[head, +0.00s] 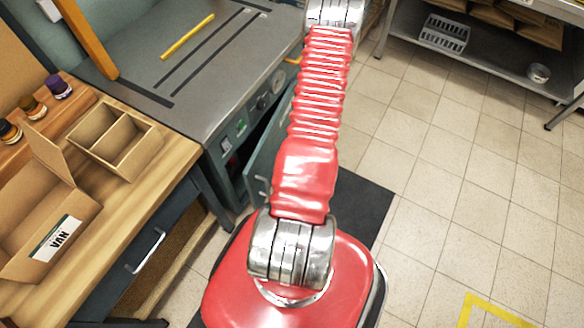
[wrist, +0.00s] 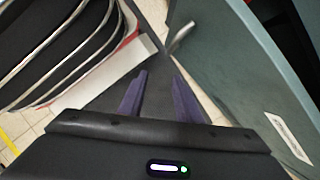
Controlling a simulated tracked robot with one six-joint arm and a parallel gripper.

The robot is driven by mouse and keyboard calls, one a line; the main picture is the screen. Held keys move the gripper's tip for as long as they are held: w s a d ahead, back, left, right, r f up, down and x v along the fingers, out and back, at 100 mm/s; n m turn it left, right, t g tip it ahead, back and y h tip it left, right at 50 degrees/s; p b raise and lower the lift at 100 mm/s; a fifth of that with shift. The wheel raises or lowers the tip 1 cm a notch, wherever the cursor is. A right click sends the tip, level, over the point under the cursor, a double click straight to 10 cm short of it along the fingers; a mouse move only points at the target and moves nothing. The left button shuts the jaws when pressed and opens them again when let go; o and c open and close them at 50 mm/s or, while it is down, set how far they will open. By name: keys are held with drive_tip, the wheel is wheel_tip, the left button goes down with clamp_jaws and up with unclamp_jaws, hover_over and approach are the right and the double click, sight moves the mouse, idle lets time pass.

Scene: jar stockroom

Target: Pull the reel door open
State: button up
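The reel door is a grey-green panel (head: 268,150) on the front of the grey machine, left of my arm in the head view. It stands partly open, with a dark gap between it and the machine. In the wrist view the door (wrist: 225,75) fills the right side. A short metal handle (wrist: 181,38) sticks out near its left edge. My gripper (wrist: 160,82) shows two dark purple fingers, apart, with nothing between them. The handle lies beyond the fingertips, apart from them. My gripper is hidden in the head view.
The machine's grey top (head: 215,85) carries a yellow stick (head: 187,37). A wooden bench (head: 165,165) at left holds cardboard boxes and jars. A steel shelf (head: 470,60) stands at the back right. Tiled floor (head: 440,180) is clear at right.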

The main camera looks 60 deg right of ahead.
drive_tip(key=shift+r, duration=0.25)
drive_tip(key=shift+c, duration=0.3)
drive_tip(key=shift+c, duration=0.8)
drive_tip(key=a+r+n, duration=0.1)
drive_tip(key=r, duration=0.1)
drive_tip(key=a+r+n+y, duration=0.1)
drive_tip(key=a, duration=0.1)
drive_tip(key=w+a+r+n, duration=0.1)
drive_tip(key=r, duration=0.1)
drive_tip(key=shift+a+r+n+y, duration=0.15)
drive_tip(key=shift+r+n+y, duration=0.15)
clamp_jaws()
drive_tip(key=w+a+r+n+g+h, duration=0.1)
drive_tip(key=w+a+r+n, duration=0.25)
drive_tip(key=r, duration=0.55)
drive_tip(key=w+a+r+n+g+h, duration=0.15)
drive_tip(key=a+r+n, duration=0.3)
drive_tip(key=r, duration=0.45)
drive_tip(key=w+a+r+n, duration=0.3)
drive_tip(key=w+r+n, duration=0.15)
drive_tip(key=r, duration=0.45)
drive_tip(key=s+a+r+n+t+h, duration=0.1)
drive_tip(key=a+r+n+t, duration=0.4)
drive_tip(key=a+r, duration=1.5)
drive_tip(key=r+n+h, duration=0.1)
drive_tip(key=n, duration=0.4)
drive_tip(key=shift+s+a+r+n, duration=0.15)
drive_tip(key=shift+a+r+n, duration=0.05)
drive_tip(key=shift+n, duration=0.15)
